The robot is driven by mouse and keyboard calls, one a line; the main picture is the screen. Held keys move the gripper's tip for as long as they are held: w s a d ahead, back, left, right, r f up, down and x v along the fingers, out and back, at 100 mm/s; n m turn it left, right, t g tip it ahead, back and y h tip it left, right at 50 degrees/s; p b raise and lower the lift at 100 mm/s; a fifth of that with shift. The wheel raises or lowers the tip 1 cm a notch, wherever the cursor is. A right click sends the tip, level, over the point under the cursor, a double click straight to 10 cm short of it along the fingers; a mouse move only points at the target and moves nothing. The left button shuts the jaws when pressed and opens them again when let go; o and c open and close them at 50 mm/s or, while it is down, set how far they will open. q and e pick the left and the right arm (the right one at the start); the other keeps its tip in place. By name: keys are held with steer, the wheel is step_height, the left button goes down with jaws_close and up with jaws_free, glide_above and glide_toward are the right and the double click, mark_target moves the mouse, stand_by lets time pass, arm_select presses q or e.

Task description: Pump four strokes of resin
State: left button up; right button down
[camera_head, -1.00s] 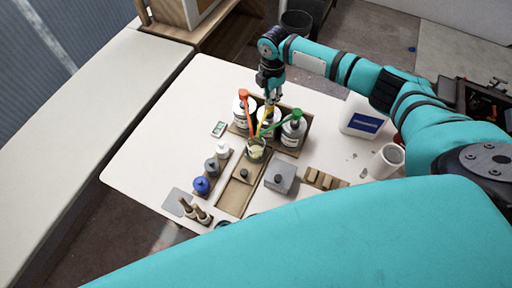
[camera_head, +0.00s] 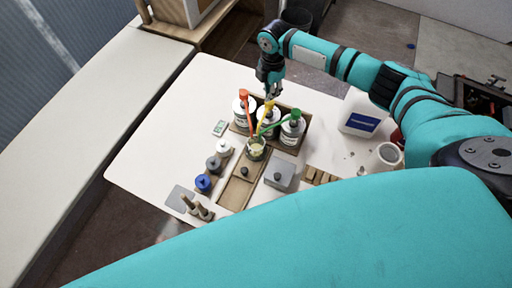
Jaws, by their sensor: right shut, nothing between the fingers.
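Three white bottles with dark labels stand in a wooden rack (camera_head: 305,140). The left bottle (camera_head: 239,112) has an orange-red pump (camera_head: 245,98), the middle bottle (camera_head: 268,128) a yellow pump (camera_head: 268,108), and the right bottle (camera_head: 291,131) a green pump (camera_head: 293,115). The three spouts converge over a small clear cup (camera_head: 256,152) with pale contents. My right gripper (camera_head: 272,95) is shut and empty, just above the yellow pump's head; I cannot tell if they touch. My left gripper is not in view.
A grey box (camera_head: 280,177), small jars including a blue one (camera_head: 204,183), brushes (camera_head: 197,207) and a small green-screened device (camera_head: 219,128) surround the rack. A white jug (camera_head: 360,112) and white roll (camera_head: 385,157) stand right. The table's left part is clear.

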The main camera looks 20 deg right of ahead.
mark_target(270, 102)
steer(key=shift+f, duration=0.1)
steer(key=shift+f+b, duration=1.4)
steer(key=shift+f, duration=0.85)
steer(key=shift+r, duration=0.1)
steer(key=shift+r+p, duration=2.25)
step_height(270, 102, up, 2)
steer(key=shift+p, duration=0.95)
steer(key=shift+r, duration=0.55)
